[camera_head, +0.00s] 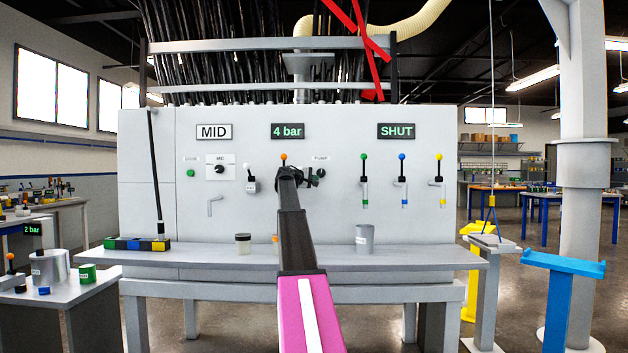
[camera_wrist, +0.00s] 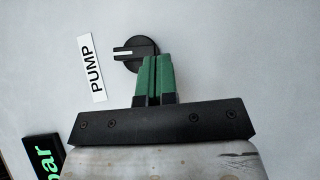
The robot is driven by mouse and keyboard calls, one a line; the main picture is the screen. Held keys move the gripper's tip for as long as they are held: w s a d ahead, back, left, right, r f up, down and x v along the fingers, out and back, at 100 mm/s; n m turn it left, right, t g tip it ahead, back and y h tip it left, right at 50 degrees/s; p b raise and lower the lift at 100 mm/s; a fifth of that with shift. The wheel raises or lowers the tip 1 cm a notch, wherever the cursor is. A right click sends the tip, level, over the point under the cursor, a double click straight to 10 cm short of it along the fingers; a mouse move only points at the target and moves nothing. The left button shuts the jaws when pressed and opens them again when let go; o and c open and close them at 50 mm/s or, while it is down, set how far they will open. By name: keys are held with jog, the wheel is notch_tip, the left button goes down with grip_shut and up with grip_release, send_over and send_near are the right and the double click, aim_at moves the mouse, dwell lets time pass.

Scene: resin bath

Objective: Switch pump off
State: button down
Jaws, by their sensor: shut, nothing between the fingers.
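The pump knob (camera_wrist: 135,50) is round and black, on the pale grey panel beside the white PUMP label (camera_wrist: 97,68). Its white mark points toward the label. In the head view the PUMP label (camera_head: 320,158) shows just above the end of my arm, which partly hides the knob area. My gripper (camera_wrist: 158,58) has green fingers that are shut with nothing between them. Their tips overlap the right and lower edge of the knob in the wrist view; I cannot tell whether they touch it. My gripper (camera_head: 311,178) is close to the panel in the head view.
The sign (camera_head: 287,131) above reads 4 bar; others read MID (camera_head: 213,132) and SHUT (camera_head: 396,131). An orange-tipped lever (camera_head: 284,158) is close to my arm. Green, blue and yellow valves stand to the right. A grey cup (camera_head: 364,240) and a jar (camera_head: 243,244) are on the shelf below.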

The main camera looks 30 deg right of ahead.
jog(key=v, duration=1)
jog(key=shift+a, duration=0.4)
jog(key=shift+f, duration=0.1)
